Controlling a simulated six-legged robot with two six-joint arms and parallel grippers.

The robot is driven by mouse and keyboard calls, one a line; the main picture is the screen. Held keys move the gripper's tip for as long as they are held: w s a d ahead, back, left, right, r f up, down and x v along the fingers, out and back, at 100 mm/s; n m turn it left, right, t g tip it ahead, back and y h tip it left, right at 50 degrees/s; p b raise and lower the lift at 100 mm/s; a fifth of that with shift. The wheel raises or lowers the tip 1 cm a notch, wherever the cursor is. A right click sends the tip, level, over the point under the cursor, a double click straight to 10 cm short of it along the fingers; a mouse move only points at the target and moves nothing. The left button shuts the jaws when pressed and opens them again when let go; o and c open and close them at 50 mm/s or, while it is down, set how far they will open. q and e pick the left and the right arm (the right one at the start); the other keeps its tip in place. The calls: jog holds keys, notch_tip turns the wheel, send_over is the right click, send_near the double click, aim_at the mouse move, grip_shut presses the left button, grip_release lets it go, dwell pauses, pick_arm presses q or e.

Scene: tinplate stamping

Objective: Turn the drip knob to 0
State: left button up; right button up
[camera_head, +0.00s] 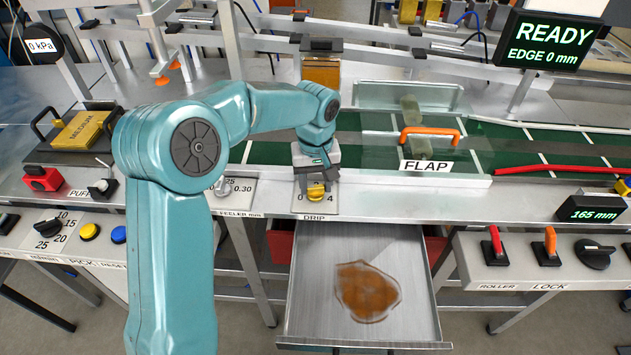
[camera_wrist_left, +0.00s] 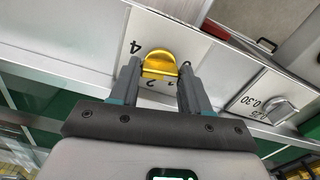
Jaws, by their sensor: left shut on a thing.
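The yellow drip knob (camera_head: 316,194) sits on a pale plate marked DRIP (camera_head: 314,217) on the front of the bench. In the head view, the figures 0 and 4 show beside it. My left gripper (camera_head: 315,185) reaches down to the knob from behind. In the left wrist view, the two fingers of my left gripper (camera_wrist_left: 157,75) are on either side of the yellow knob (camera_wrist_left: 159,65), shut on it. The figures 4, 2 and 1 show near the knob there. The knob's exact setting is hard to tell. My right gripper is not in view.
The feeler knob (camera_head: 221,187) is left of the drip plate; it also shows in the left wrist view (camera_wrist_left: 279,111). Below is an open metal tray (camera_head: 410,300) with a brown stain. Behind is the green conveyor (camera_head: 370,152) with an orange-handled flap (camera_head: 430,132).

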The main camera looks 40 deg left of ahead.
aim_at(315, 186)
pick_arm(q)
jog(key=o, duration=1.1)
jog(key=shift+c, duration=0.2)
notch_tip(315, 186, up, 16)
jog(key=p, duration=0.1)
jog(key=shift+r+p, duration=0.15)
jog(key=shift+p, duration=0.25)
jog(key=shift+a, duration=0.1)
